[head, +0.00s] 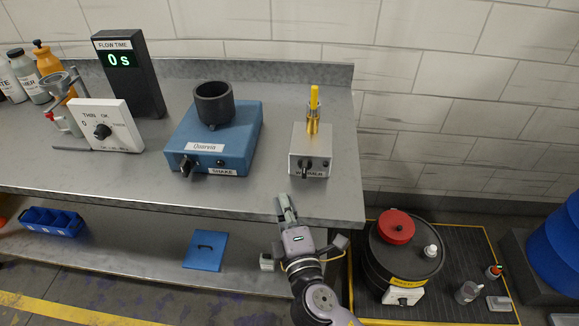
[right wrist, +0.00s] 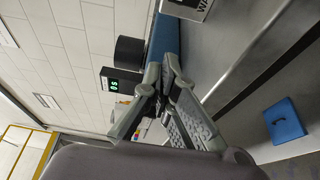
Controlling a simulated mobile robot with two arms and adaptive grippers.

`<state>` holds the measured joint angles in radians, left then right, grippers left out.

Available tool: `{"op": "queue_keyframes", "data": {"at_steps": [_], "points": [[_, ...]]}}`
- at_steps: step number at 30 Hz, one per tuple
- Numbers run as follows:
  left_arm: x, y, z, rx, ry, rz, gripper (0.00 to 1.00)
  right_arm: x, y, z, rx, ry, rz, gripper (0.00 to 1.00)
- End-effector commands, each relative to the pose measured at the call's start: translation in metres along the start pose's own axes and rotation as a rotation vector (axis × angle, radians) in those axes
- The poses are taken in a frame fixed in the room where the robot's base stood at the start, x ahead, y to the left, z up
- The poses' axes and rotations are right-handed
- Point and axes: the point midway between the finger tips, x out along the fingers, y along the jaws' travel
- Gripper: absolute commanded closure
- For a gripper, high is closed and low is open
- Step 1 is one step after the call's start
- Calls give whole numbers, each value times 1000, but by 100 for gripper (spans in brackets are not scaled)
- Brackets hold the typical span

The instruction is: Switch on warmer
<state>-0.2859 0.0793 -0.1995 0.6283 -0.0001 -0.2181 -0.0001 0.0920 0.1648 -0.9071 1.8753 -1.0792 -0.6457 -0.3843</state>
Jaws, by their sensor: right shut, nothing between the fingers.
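The warmer (head: 310,152) is a small silver-grey box at the right end of the steel bench. It has a dark knob or switch (head: 305,166) on its front face and a yellow-topped brass piece standing on top. In the right wrist view, part of the warmer (right wrist: 189,7) shows at the top edge. My right gripper (head: 286,205) is shut and empty at the bench's front edge, in front of and below the warmer, apart from it. Its fingers (right wrist: 166,72) also show in the right wrist view. My left gripper is not in view.
A blue shaker (head: 240,130) with a black cup stands left of the warmer. A flow time display (head: 128,75) and a white dial panel (head: 118,135) stand farther left. A black drum (head: 405,265) stands right of the bench. Bench top between shaker and warmer is clear.

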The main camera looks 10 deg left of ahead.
Motion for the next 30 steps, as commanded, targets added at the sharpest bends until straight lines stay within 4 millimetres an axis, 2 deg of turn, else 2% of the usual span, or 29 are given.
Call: {"op": "queue_keyframes", "data": {"at_steps": [9, 14, 17, 27, 29, 30], "points": [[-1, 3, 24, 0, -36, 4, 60, 0, 0, 0, -1, 0, 1, 100], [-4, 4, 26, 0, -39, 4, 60, 9, 1, 0, -2, -1, 1, 100], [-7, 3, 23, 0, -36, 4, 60, 23, 3, 0, -3, -2, 3, 100], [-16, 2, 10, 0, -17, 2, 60, 91, 2, 0, -2, -1, 1, 100], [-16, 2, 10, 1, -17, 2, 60, 101, 2, 0, -3, -1, 2, 100], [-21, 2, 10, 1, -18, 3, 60, 100, 2, 7, -5, -3, -1, 100]]}}
